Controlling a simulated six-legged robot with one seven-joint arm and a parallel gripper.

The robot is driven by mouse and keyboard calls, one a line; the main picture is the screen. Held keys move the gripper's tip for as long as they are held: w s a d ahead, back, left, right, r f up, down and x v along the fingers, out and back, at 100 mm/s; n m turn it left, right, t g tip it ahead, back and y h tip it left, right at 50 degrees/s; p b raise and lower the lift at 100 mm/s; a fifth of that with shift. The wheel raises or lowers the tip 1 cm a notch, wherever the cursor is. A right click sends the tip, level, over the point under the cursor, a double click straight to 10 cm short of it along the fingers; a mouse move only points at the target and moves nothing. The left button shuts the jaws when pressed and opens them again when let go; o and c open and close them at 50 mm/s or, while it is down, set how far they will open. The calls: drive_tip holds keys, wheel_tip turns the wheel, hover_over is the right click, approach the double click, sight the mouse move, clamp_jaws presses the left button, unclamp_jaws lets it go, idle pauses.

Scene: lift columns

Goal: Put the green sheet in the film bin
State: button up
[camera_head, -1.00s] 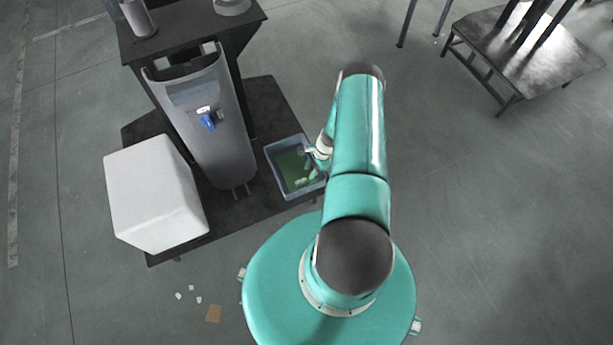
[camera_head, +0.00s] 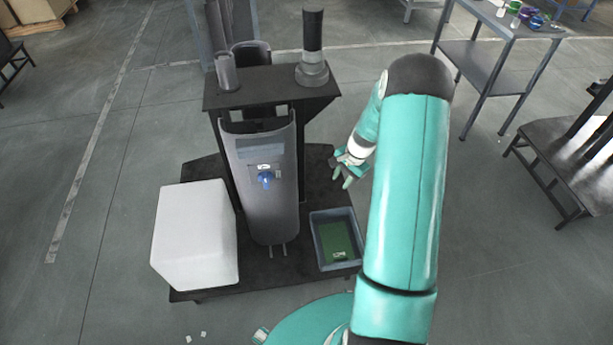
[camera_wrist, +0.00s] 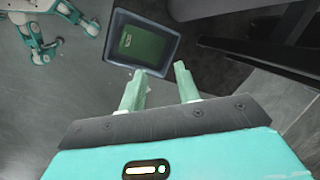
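A green sheet (camera_head: 337,238) with a small pale label lies flat in a shallow blue-grey bin (camera_head: 315,246) on the dark platform. No marking that I can read says which bin this is. In the wrist view the green sheet (camera_wrist: 142,46) fills most of the floor of the bin (camera_wrist: 172,63). My gripper (camera_head: 347,178) is above and behind the bin in the head view, clear of the sheet. In the wrist view my gripper (camera_wrist: 158,68) has its two pale green fingers apart with nothing between them.
A grey column front (camera_head: 268,205) with a blue knob stands left of the bin. A white block (camera_head: 195,235) sits farther left on the dark platform (camera_head: 215,290). A table (camera_head: 495,70) with coloured items and a dark seat (camera_head: 560,155) stand to the right.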

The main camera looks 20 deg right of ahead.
drive_tip(key=s+a+r+n+h, duration=0.15)
drive_tip(key=a+r, duration=0.25)
drive_tip(key=r, duration=0.5)
drive_tip(key=s+a+r+n+t, duration=0.1)
drive_tip(key=a+r+n, duration=0.2)
drive_tip(key=a+r, duration=0.35)
drive_tip(key=s+a+r+n, duration=0.2)
drive_tip(key=a+r, duration=0.1)
drive_tip(key=r, duration=0.8)
drive_tip(key=s+a+r+n+t, duration=0.1)
drive_tip(key=s+a+r+n, duration=0.2)
drive_tip(key=s, duration=0.6)
drive_tip(key=s+a+r+n+t, duration=0.2)
drive_tip(key=s+a+r+n, duration=0.2)
drive_tip(key=s+a+r, duration=0.3)
wheel_tip(320, 180, up, 2)
drive_tip(key=s+h, duration=0.1)
drive_tip(key=s, duration=0.1)
drive_tip(key=shift+s, duration=0.4)
drive_tip(key=shift+n, duration=0.25)
